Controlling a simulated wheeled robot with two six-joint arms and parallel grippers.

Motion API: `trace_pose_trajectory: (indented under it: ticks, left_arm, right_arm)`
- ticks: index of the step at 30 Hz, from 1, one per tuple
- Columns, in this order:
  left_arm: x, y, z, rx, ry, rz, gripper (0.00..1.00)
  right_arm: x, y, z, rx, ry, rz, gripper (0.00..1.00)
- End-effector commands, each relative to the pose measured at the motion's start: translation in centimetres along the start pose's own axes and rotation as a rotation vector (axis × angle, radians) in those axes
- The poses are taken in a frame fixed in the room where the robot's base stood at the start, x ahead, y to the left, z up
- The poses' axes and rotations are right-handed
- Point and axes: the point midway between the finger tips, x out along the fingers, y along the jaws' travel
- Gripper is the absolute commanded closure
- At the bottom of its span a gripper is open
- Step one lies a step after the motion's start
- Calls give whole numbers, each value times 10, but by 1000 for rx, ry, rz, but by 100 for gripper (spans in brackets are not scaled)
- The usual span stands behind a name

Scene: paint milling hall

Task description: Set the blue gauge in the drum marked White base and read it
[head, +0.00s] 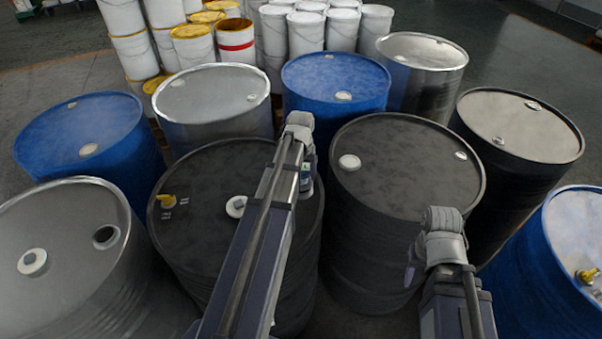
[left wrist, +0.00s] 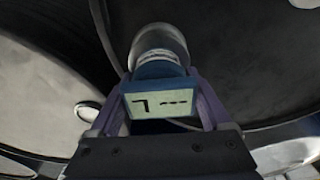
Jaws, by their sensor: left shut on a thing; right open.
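My left gripper (left wrist: 163,100) is shut on the blue gauge (left wrist: 160,69), which has a pale display and a grey rounded end. The display shows an angular character and dashes, seemingly upside down; I read no value. In the head view my left arm reaches over the dark drum (head: 190,235); its gripper (head: 306,178) hangs between this drum and the dark drum to its right (head: 410,165). My right gripper (head: 412,272) is open near that drum's front right edge, partly hidden by my arm. No White base marking is legible on any drum.
A steel drum (head: 65,215) at the lower left has a dark open hole (head: 106,236) and a pale cap (head: 32,262). Blue drums (head: 80,130), a dark drum with a pale lid (head: 520,125) and other steel drums crowd around. White pails (head: 290,30) stand behind. Gaps are narrow.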

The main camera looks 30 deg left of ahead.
Motion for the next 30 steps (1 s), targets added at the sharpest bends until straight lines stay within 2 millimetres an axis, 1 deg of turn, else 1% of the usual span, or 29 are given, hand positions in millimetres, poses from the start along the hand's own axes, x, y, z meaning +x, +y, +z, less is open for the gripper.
trace_pose_trajectory:
  ticks: [2,16,30]
  left_arm:
    - [2,0,0,0,0,0,100]
    - [3,0,0,0,0,0,100]
    - [14,0,2,0,0,0,100]
  right_arm:
    - [2,0,0,0,0,0,50]
    - [3,0,0,0,0,0,50]
    - [14,-1,-1,0,0,0,50]
